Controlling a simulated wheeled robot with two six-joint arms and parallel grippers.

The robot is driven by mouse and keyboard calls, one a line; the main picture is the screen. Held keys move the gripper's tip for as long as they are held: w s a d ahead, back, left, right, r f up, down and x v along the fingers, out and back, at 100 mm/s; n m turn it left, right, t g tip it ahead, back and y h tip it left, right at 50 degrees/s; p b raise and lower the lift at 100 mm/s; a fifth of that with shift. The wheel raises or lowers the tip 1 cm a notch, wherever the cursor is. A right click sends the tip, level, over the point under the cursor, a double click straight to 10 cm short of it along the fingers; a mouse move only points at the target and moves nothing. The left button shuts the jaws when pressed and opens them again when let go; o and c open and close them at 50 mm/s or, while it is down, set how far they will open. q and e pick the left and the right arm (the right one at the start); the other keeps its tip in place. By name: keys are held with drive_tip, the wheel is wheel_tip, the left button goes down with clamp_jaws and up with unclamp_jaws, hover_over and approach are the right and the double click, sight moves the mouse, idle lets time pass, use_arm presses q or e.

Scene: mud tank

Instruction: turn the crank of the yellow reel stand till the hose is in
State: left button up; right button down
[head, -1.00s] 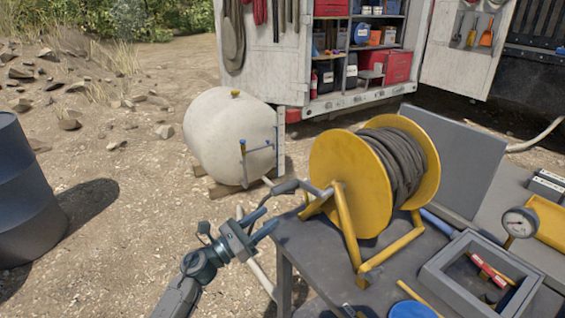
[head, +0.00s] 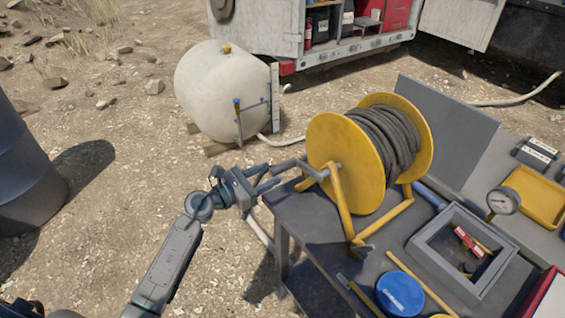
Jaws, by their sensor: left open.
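The yellow reel stand (head: 338,206) stands on the grey workbench (head: 305,222), with its round yellow flange (head: 325,143) facing left. Dark grey hose (head: 385,138) is wound in several turns on the drum; I cannot make out its free end. The crank (head: 312,171) sticks out left from the hub, and its dark grip (head: 286,165) reaches past the bench edge. My left gripper (head: 273,176) is open, just left of the crank grip, with its fingers pointing right at it. The upper fingertip looks close to the grip's end; I cannot tell whether they touch.
A grey tray (head: 420,247) with small tools, a blue lid (head: 400,293) and a gauge (head: 503,201) are on the bench. A white tank (head: 215,95) stands behind on the ground. A dark barrel (head: 25,180) is at the left. Open ground lies between barrel and bench.

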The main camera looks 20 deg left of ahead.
sight(282, 168)
use_arm(q)
drive_tip(key=p+x, duration=0.1)
drive_tip(key=x, duration=0.4)
drive_tip(key=shift+w+d, duration=0.2)
drive_tip(key=shift+w, duration=0.1)
clamp_jaws()
